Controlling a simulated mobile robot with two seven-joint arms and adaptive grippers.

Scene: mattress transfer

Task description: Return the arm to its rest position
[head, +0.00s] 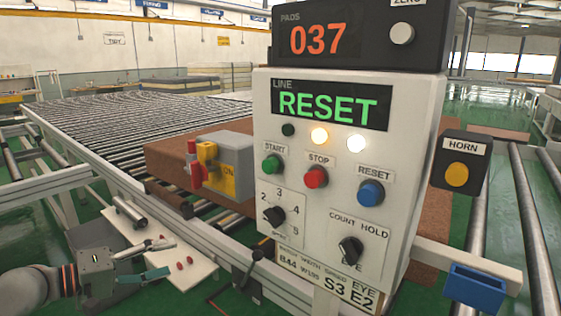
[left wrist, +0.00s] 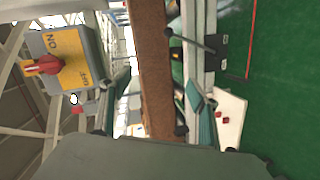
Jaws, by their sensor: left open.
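My left gripper (head: 158,259) is at the lower left in the head view, on the arm that comes in from the left. Its fingers are apart, with nothing seen between them. It appears in front of a white panel with red buttons (head: 189,260), left of and apart from the control box (head: 240,90). In the left wrist view the two fingers also stand apart, with a brown slab (left wrist: 152,70) visible beyond them. The control box display reads RESET in green, and the counter above (head: 340,38) reads 037. My right gripper is not in view.
A grey switch box with a yellow plate (head: 232,172) and red handle is behind the gripper; it also shows in the wrist view (left wrist: 85,45). A black lever (head: 250,270) is to its right. A horn box (head: 461,160) and roller conveyor (head: 130,125) are nearby. Green floor shows below.

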